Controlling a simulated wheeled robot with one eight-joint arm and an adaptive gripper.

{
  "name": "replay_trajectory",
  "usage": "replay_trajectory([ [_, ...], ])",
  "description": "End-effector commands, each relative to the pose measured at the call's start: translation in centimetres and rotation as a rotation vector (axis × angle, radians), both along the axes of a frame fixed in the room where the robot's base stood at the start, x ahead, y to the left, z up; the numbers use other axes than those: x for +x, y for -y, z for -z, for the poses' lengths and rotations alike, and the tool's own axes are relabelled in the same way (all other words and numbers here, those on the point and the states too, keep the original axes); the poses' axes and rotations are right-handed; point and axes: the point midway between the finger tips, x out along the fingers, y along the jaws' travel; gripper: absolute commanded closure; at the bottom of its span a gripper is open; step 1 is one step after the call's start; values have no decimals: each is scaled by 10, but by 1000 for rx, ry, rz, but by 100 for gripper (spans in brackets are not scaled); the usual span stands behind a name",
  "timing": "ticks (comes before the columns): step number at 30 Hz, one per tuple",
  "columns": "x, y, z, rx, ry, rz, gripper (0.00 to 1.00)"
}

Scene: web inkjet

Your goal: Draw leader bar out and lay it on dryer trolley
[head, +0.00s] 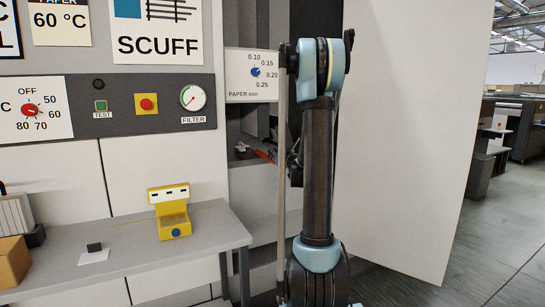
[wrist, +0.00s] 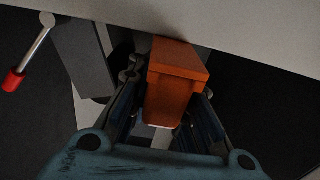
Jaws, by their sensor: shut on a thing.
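An orange block (wrist: 178,70), which I take to be part of the leader bar, sits between the fingers of my gripper (wrist: 166,108) in the wrist view. My gripper is shut on it. The block's far end lies close to a pale panel edge. In the head view a small orange-red piece (head: 262,154) shows in the dark opening of the machine, left of my arm. I cannot tell if it is the same piece. My arm hides most of the gripper there. I cannot make out a dryer trolley for certain in either view.
A pale open door panel (head: 415,120) stands right of my arm. A grey bench (head: 130,262) with a yellow device (head: 171,212) stands at the left. The wrist view shows a red-tipped lever (wrist: 14,80) left of my gripper. Open floor lies at far right.

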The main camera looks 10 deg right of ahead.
Motion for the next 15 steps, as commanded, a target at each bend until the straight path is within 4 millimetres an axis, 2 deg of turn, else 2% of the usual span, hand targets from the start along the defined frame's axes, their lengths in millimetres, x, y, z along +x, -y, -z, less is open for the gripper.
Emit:
replay_trajectory([
  [15, -16, 5, 0, 0, 0, 0, 100],
])
